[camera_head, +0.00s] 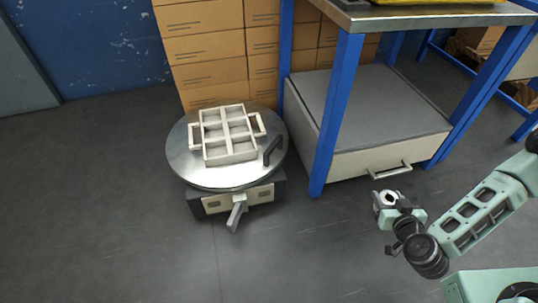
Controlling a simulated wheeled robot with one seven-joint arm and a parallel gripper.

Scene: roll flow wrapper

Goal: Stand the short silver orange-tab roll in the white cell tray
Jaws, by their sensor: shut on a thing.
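The white cell tray (229,161) lies on a round silver turntable (187,171) at the left of centre. It has several square cells and a handle on each side, and the cells look empty. My gripper (386,201) is at the right, over the open floor and well apart from the tray. It is shut on a small pale silver roll (389,196), seen end-on with a dark centre. The fingers hide part of the roll, and I cannot make out an orange tab.
The turntable has a dark handle (273,150) at its right rim and a grey lever (237,213) in front. Cardboard boxes (208,49) stand behind. A blue-legged bench (337,110) with a grey drawer unit (362,162) stands between. The floor in front is clear.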

